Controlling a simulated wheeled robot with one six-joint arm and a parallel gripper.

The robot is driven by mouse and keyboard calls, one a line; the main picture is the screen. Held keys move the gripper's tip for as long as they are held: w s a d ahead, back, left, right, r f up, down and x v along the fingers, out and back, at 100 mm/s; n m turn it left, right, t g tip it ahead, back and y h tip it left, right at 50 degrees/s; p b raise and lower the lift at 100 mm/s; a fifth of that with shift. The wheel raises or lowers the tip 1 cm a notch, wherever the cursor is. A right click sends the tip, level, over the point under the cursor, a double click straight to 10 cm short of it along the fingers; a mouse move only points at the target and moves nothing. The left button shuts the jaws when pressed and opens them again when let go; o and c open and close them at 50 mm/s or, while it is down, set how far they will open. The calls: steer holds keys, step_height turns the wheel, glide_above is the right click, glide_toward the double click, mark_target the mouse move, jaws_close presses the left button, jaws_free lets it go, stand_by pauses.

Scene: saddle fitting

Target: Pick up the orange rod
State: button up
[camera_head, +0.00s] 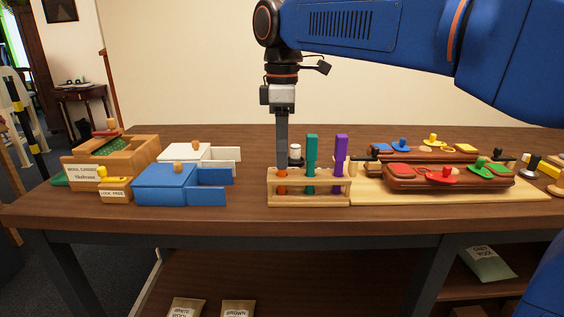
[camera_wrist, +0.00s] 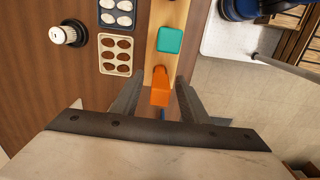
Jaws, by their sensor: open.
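The orange rod (camera_head: 282,184) stands in the left slot of a wooden rack (camera_head: 308,200) on the table. In the head view its upper part is hidden behind my gripper (camera_head: 282,166), which points straight down over it. In the wrist view the orange rod (camera_wrist: 160,90) lies between the two fingers of my gripper (camera_wrist: 157,92), with a gap visible beside it. The fingers are open. A teal rod (camera_head: 311,155) and a purple rod (camera_head: 341,155) stand upright in the same rack, to the right of the orange one.
A blue box (camera_head: 165,185) with an open drawer stands left of the rack. A wooden board (camera_head: 370,193) with brown saddle-like blocks lies to the right. A wooden box (camera_head: 90,173) is at far left. The table's front edge is just ahead of the rack.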

steer(key=shift+f, duration=0.55)
jaws_close()
step_height(320, 180, up, 10)
steer(key=shift+r, duration=0.1)
stand_by(0.3)
